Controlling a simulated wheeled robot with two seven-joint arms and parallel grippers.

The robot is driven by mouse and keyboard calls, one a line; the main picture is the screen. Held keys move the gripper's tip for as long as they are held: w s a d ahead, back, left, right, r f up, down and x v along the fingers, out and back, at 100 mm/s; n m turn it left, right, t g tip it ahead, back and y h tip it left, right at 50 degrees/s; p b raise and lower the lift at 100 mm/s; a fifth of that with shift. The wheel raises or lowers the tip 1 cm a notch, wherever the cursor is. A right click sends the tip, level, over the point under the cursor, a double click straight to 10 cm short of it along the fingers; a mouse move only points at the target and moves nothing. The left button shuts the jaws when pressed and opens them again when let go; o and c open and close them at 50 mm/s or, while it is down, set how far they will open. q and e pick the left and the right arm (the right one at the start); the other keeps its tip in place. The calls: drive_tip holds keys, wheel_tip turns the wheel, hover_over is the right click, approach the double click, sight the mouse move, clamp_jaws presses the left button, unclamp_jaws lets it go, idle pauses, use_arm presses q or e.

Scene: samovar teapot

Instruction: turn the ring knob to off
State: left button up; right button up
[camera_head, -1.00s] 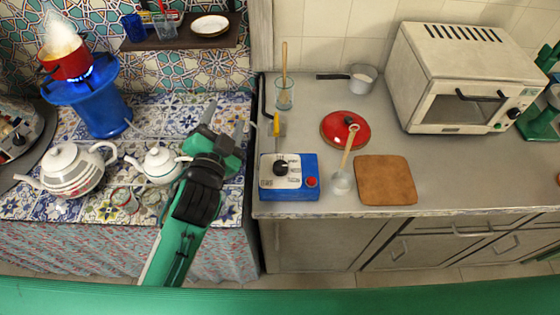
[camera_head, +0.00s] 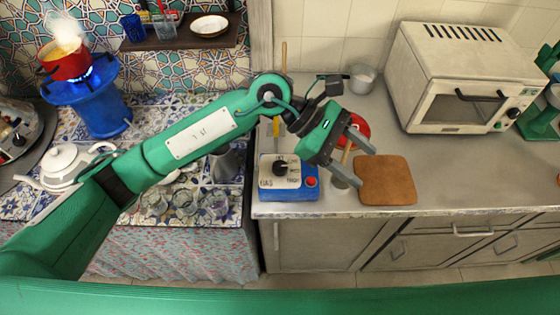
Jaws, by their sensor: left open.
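The blue control box (camera_head: 300,192) with a pale top plate sits at the left front of the grey counter. Its black knob (camera_head: 280,168) is in the middle of the plate; where it points is too small to tell. The word HIGH shows on the plate, right of and below the knob. My left gripper (camera_head: 364,167) is open and empty, to the right of the box and apart from the knob, with its fingers pointing right. The blue gas ring (camera_head: 103,113) at the far left shows a blue flame under a steaming red pot (camera_head: 67,62). My right gripper is out of view.
A red button (camera_head: 311,182) is on the box's right side. A brown board (camera_head: 386,181) lies right of the gripper. A white toaster oven (camera_head: 461,80) stands behind. Several glasses (camera_head: 185,202) stand left of the counter.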

use_arm(q)
drive_tip(key=w+a+f+m+t+y, duration=0.2)
drive_tip(key=w+a+f+y, duration=0.2)
drive_tip(key=w+a+y, duration=0.1)
drive_tip(key=t+y, duration=0.3)
drive_tip(key=y, duration=0.3)
approach(280, 165)
drive_tip(key=shift+m, duration=0.3)
drive_tip(key=f+p, duration=0.1)
drive_tip(key=f, duration=0.1)
drive_tip(key=f+p, duration=0.2)
drive_tip(key=f, duration=0.1)
drive_tip(key=f+p, duration=0.1)
drive_tip(key=f, duration=0.1)
drive_tip(key=shift+s+f, duration=0.25)
drive_tip(key=shift+f, duration=0.6)
drive_tip(key=c, duration=1)
